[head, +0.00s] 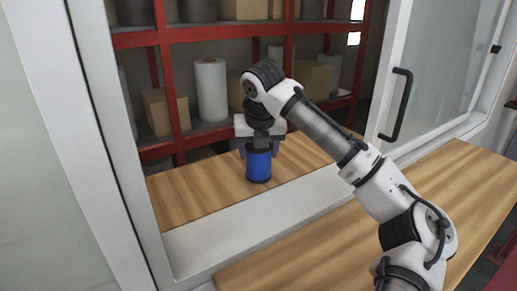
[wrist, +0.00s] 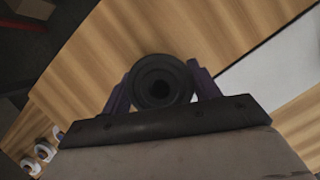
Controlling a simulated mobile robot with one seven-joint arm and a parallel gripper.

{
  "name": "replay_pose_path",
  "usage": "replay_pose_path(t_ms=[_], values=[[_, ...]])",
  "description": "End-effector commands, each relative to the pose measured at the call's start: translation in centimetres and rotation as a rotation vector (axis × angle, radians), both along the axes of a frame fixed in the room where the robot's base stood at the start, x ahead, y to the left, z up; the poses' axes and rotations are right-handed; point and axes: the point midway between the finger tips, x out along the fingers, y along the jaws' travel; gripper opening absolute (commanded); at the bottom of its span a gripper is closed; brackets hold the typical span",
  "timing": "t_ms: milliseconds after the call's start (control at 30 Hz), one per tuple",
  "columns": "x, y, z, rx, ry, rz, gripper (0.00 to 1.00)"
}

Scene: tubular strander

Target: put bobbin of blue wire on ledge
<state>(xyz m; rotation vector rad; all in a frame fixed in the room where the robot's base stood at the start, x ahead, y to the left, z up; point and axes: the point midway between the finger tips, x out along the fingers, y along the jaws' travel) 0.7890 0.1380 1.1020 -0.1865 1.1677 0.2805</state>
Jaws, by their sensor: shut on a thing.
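The bobbin of blue wire (head: 258,167) is upright in the head view, just behind the white window sill. In the wrist view I look down on its dark round end (wrist: 160,82) with a hole in the middle. My gripper (head: 260,148) is above it, its two purple fingers on either side, shut on it. The fingers also show in the wrist view (wrist: 161,92). The wooden ledge (head: 205,190) lies under and around the bobbin, beyond the window frame. I cannot tell whether the bobbin's base touches the wood.
A white sill (head: 250,222) separates the ledge from the wooden counter (head: 440,185) in front. A glass door with a black handle (head: 396,105) stands at the right. Red shelves (head: 165,75) with boxes and a white roll (head: 211,90) stand behind. Wood left of the bobbin is clear.

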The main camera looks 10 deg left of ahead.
Motion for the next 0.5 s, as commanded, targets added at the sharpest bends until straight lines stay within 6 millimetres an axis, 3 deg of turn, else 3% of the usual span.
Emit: replay_pose_path(t_ms=[167,200,300,500], values=[[0.01,0.01,-0.29,0.001,-0.001,0.000,0.28],[0.01,0.00,-0.28,0.000,0.000,0.000,0.66],[0.01,0.00,-0.27,0.000,0.000,0.000,0.79],[0.02,0.00,-0.24,0.000,0.000,0.000,0.83]])
